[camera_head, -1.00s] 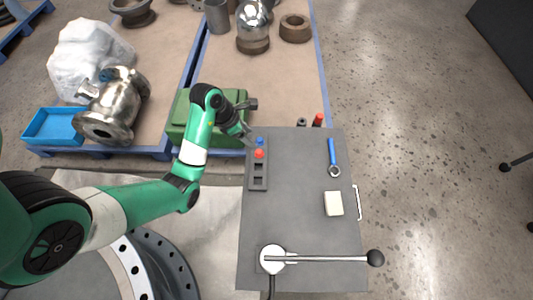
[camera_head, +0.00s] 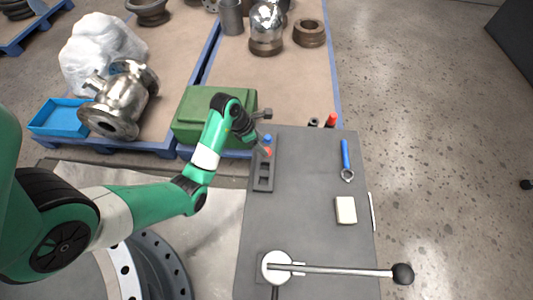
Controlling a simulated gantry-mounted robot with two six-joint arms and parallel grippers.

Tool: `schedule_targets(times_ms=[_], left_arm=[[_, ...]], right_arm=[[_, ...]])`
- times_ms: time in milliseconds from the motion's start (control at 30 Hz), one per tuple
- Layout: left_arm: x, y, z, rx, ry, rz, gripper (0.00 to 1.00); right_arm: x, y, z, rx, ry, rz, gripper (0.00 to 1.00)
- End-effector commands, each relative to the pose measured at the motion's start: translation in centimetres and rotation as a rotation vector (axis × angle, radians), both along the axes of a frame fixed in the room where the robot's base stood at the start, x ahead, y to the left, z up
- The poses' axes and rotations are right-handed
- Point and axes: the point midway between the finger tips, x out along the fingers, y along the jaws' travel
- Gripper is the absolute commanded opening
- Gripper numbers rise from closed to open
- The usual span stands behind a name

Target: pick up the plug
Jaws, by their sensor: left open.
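A narrow dark block (camera_head: 262,178) with square slots lies at the left edge of the grey worktop. A blue plug-like piece (camera_head: 267,138) and a red one (camera_head: 267,152) stand at its far end. I cannot tell which of them the task means. My left gripper (camera_head: 258,142) is open, just to the left of and above these two pieces, and partly covers the red one. I see no piece held in it. Whether a finger touches either piece is too small to tell. My right gripper is not in view.
On the grey worktop (camera_head: 305,190) are a blue-handled wrench (camera_head: 345,160), a white block (camera_head: 346,210) and a long lever (camera_head: 335,270). A red-tipped tool (camera_head: 331,120) stands at the far edge. A green box (camera_head: 190,120) stands beyond my left forearm. The worktop's middle is clear.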

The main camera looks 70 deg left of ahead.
Motion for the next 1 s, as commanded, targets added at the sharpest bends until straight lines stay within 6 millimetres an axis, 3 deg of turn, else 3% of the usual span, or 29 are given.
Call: schedule_targets(times_ms=[33, 100, 200, 433, 800, 1000], left_arm=[[0.3, 0.0, -1.7, 0.0, 0.001, -0.001, 0.68], [0.7, 0.0, -2.9, 0.0, 0.0, -0.001, 0.68], [1.3, -0.1, -4.0, 0.0, 0.001, -0.001, 0.68], [1.5, -0.1, -3.9, 0.0, 0.0, 0.0, 0.68], [1.4, -0.1, -3.9, 0.0, 0.0, 0.0, 0.03], [1.4, -0.1, -3.8, 0.0, 0.0, 0.0, 0.0]], right_arm=[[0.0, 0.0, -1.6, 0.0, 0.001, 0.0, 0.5], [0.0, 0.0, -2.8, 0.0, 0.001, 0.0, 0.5], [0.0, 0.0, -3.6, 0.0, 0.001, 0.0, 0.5], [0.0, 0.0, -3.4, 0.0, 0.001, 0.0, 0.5], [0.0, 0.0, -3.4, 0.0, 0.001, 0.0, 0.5], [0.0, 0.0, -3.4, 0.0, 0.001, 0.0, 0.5]])
